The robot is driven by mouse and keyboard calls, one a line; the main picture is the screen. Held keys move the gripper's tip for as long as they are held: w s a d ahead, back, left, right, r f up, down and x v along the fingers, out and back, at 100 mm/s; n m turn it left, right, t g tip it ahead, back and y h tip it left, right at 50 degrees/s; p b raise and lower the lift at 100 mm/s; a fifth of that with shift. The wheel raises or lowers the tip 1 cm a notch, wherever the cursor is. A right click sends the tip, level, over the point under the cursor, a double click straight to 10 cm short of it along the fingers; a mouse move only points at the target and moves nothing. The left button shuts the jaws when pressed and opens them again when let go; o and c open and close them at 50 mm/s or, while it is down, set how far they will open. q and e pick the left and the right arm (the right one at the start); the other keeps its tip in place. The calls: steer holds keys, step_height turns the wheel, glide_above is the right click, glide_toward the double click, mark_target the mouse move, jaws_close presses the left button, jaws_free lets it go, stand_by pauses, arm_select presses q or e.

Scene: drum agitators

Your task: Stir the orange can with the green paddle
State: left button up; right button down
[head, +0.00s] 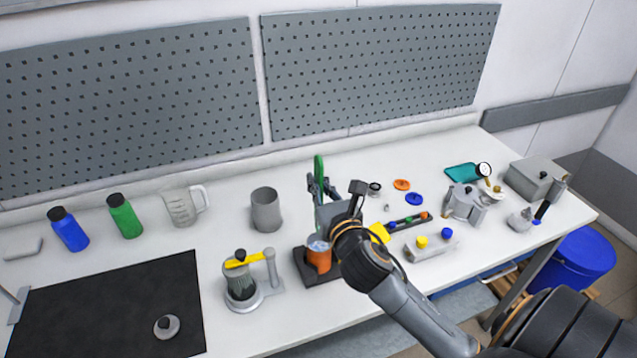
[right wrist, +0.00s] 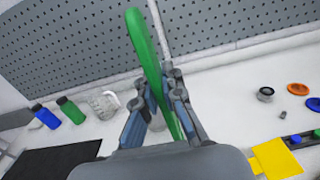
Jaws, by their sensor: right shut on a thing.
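My right gripper (head: 322,190) is shut on the green paddle (head: 319,167) and holds it roughly upright above the bench. In the right wrist view the paddle (right wrist: 144,45) rises tilted between the fingers of the gripper (right wrist: 155,88). I cannot tell whether the paddle's lower end is inside the can. My left gripper is not in view.
A grey cup (head: 265,212) stands behind and left of the can. A yellow-handled device (head: 241,285) stands close on the left. A dark rack (head: 408,223) with coloured pieces and a small block (head: 431,246) lie to the right. A black mat (head: 105,310) covers the front left.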

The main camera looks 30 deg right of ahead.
steer(key=f+b, duration=0.2)
steer(key=shift+s+f+b, duration=0.25)
steer(key=shift+b, duration=0.05)
step_height(320, 180, down, 7)
steer(key=b, duration=0.5)
steer(key=shift+w+f, duration=0.1)
steer(key=shift+f, duration=0.55)
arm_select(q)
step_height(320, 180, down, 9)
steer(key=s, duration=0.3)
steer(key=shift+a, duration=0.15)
